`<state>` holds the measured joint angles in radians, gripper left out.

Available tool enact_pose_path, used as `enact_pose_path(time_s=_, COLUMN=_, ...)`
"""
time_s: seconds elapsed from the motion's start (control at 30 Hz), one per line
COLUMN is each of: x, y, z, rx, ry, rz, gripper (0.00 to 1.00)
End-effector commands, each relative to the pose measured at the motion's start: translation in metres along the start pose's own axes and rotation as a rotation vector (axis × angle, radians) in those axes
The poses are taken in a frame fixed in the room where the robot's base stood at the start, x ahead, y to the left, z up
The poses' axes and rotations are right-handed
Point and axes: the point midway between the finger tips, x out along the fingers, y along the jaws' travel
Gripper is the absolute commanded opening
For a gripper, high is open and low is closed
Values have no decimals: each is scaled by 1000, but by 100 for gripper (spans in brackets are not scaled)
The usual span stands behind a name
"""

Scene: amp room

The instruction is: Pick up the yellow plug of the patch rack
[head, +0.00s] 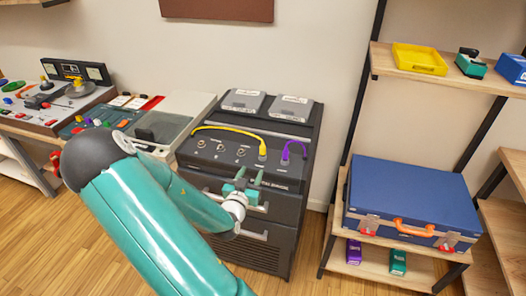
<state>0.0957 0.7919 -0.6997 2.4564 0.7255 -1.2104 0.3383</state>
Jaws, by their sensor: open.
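The patch rack (308,128) is a dark cabinet with a sloped socket panel on top, in the middle of the head view. The yellow plug (262,152) stands on the right half of the panel. Its yellow cable (228,128) arcs left to the panel's far left edge. A purple plug (285,158) with a short looped purple cable stands just right of the yellow plug. My gripper (247,174) is open and empty, with its fingers in front of the panel's front edge. It appears slightly left of and below the yellow plug, apart from it.
Several round sockets (220,147) line the panel left of the yellow plug. Two grey pedals (242,100) lie on the rack's rear top. A desk with a mixer (40,115) is at left. A shelf with a blue case (405,195) stands at right.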

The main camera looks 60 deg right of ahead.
Motion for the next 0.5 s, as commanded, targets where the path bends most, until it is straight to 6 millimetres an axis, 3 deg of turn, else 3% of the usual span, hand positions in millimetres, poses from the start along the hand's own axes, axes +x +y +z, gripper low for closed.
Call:
enact_pose_path(time_s=0.17, x=20, y=5, z=-2, rx=-4, ry=18, rz=6, gripper=44)
enact_pose_path(time_s=0.5, x=80, y=5, z=-3, rx=-4, ry=15, rz=4, gripper=44)
